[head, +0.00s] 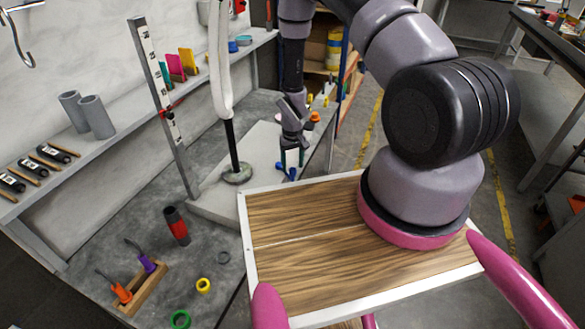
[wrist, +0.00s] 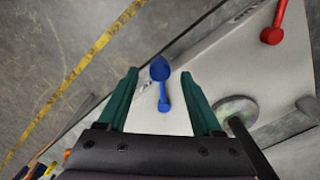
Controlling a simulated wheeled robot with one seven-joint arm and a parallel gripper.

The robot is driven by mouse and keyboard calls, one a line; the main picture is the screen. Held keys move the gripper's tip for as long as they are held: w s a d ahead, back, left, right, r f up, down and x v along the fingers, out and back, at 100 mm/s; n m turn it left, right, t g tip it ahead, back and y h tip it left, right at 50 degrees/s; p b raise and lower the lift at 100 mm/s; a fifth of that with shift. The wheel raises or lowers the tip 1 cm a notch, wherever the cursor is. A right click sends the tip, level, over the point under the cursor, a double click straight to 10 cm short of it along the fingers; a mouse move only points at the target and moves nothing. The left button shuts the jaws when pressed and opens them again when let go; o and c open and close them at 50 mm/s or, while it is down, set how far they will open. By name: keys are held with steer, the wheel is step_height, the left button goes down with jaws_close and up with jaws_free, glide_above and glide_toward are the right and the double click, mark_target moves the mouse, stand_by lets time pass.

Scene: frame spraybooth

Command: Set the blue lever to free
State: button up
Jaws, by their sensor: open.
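The blue lever (wrist: 162,84) is on the pale grey panel (wrist: 222,62), with its wide rounded end toward the top of the wrist view. In the head view the blue lever (head: 287,171) shows small below my gripper (head: 291,158). In the wrist view my gripper (wrist: 160,100) is open. Its two green fingers stand on either side of the lever, with gaps on both sides. I cannot tell whether the fingers are at the lever's height. Any marking for free is not legible.
A red lever (wrist: 273,30) is on the same panel. A round metal base (head: 238,174) with an upright rod stands left of my gripper, near the right finger in the wrist view. A wooden-topped tray (head: 300,238) is in front. Several small tools lie on the grey bench at left.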

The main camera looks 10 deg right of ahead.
steer(key=shift+f, duration=1.05)
jaws_close()
stand_by(0.7)
